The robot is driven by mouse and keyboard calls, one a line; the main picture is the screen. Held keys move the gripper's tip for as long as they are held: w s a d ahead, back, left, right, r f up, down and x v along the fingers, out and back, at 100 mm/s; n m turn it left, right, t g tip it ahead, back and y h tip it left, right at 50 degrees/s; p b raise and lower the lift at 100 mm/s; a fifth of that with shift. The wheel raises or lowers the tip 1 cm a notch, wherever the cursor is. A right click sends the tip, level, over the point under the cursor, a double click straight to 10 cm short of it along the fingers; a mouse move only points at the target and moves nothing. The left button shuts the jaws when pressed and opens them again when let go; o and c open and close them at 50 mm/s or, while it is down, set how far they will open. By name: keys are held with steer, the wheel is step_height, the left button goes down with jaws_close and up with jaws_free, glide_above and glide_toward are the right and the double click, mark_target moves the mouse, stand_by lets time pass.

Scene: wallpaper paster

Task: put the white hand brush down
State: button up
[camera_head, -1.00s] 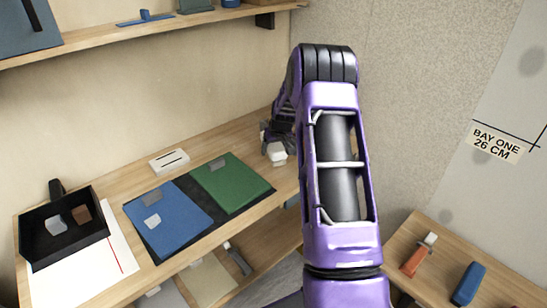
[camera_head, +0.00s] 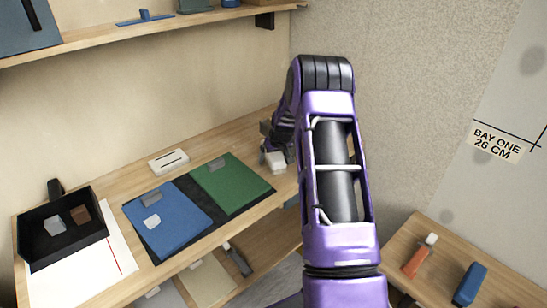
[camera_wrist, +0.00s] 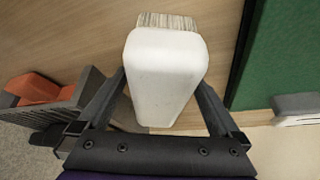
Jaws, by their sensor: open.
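The white hand brush (camera_wrist: 165,75) lies between the two fingers of my gripper (camera_wrist: 165,95) in the wrist view, its bristles pointing to the top of the picture. The fingers are spread on either side of it. The brush (camera_head: 276,162) also shows in the head view at the right part of the wooden worktop (camera_head: 240,145), beside the green folder (camera_head: 232,182). My gripper (camera_head: 268,150) is just behind it, partly hidden by my arm. Whether the brush rests fully on the worktop is hard to tell.
A blue folder (camera_head: 168,215) lies left of the green one on a dark mat. A black tray (camera_head: 62,250) with small blocks stands at the far left. In the wrist view, a grey slotted thing with an orange piece (camera_wrist: 35,88) is close on the left.

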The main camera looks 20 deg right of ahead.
steer(key=shift+r, duration=0.3)
steer(key=p+v, duration=0.1)
steer(key=v, duration=1)
steer(key=shift+s+r, duration=0.15)
steer(key=shift+r, duration=0.15)
